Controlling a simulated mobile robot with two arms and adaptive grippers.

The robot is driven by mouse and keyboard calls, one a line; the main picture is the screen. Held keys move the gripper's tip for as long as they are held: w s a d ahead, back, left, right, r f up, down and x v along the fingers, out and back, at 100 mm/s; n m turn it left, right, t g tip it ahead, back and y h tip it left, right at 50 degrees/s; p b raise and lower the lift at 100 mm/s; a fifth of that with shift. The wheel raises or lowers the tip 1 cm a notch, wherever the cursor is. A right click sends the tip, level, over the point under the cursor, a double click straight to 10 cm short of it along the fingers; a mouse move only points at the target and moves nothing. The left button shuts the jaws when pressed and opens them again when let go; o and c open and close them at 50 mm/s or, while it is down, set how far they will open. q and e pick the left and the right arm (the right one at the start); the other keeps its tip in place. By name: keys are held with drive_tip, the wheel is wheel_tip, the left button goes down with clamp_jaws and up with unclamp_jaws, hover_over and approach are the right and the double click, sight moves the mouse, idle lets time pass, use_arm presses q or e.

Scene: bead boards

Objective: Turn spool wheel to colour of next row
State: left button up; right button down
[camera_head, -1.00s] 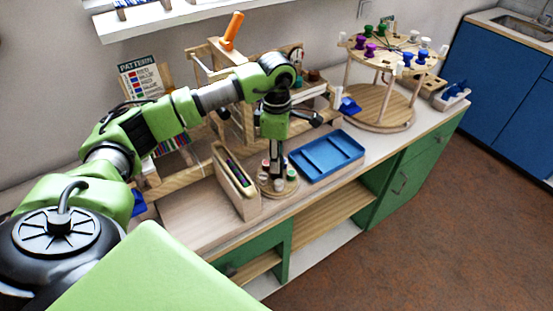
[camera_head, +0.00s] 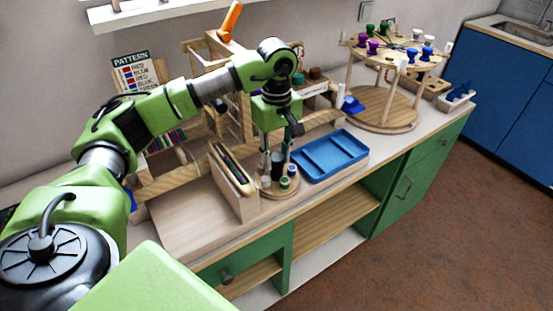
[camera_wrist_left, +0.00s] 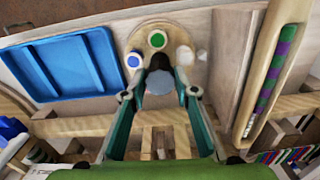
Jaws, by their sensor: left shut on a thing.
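The spool wheel (camera_head: 284,192) is a small round wooden disc on the bench. It carries a green-topped spool (camera_head: 284,183), a white one (camera_head: 266,181) and others partly hidden. In the left wrist view the green spool (camera_wrist_left: 157,40) sits nearest the middle, with a blue-and-white spool (camera_wrist_left: 134,60) beside it and a pale one (camera_wrist_left: 202,55) opposite. My left gripper (camera_wrist_left: 158,92) points down over the wheel, its fingers shut on the grey central knob (camera_wrist_left: 159,82). The pattern card (camera_head: 133,70) stands at the back with rows of colour names. My right gripper is out of view.
A blue tray (camera_head: 333,156) lies right of the wheel. A wooden bead holder (camera_head: 233,172) stands close on the left. A loom frame with an orange handle (camera_head: 230,20) is behind. A round tiered spool stand (camera_head: 382,119) stands farther right.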

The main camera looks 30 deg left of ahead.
use_arm(q)
drive_tip(key=shift+m+b, duration=0.4)
drive_tip(key=shift+m, duration=1.1)
drive_tip(key=o, duration=1.1)
wheel_tip(320, 180, up, 12)
drive_tip(key=shift+r, duration=0.1)
